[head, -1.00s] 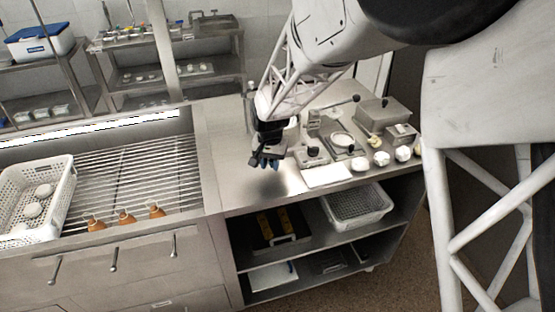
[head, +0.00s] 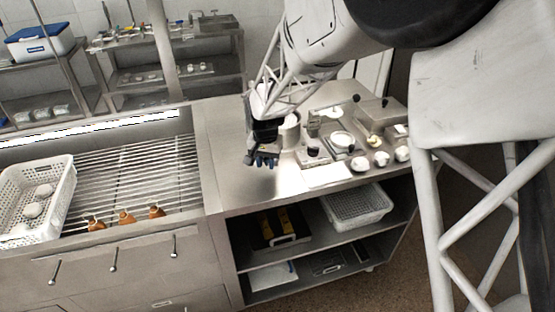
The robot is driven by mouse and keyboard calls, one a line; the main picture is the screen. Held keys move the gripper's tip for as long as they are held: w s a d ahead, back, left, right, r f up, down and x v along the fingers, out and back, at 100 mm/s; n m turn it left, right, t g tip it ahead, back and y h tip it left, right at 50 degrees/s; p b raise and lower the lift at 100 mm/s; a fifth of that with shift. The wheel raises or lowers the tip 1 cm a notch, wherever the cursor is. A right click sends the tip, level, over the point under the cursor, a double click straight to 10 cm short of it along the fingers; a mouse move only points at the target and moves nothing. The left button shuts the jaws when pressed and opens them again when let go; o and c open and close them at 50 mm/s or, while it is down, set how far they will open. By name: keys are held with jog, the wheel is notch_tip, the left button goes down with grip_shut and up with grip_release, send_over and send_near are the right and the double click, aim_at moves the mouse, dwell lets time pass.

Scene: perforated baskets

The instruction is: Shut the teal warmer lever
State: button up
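I cannot make out a teal lever or a teal warmer. Small grey devices stand to the right of my gripper, one with a dark round part (head: 313,150) on top. A black knob (head: 356,98) shows farther back. My arm and gripper hide part of the counter behind them.
White round items (head: 381,159) line the counter's right front, beside a white board (head: 328,174). A grey box (head: 380,110) stands behind. At left, a white perforated basket (head: 60,205) and orange-brown items (head: 126,217) rest on a rack. The counter's front left is clear.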

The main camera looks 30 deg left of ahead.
jog(key=shift+w+a, duration=0.1)
jog(key=shift+a, duration=0.15)
jog(key=shift+w+a, duration=0.1)
jog(key=shift+a, duration=0.25)
jog(key=o, duration=0.4)
jog(key=shift+r, duration=0.1)
jog(key=shift+r, duration=3.4)
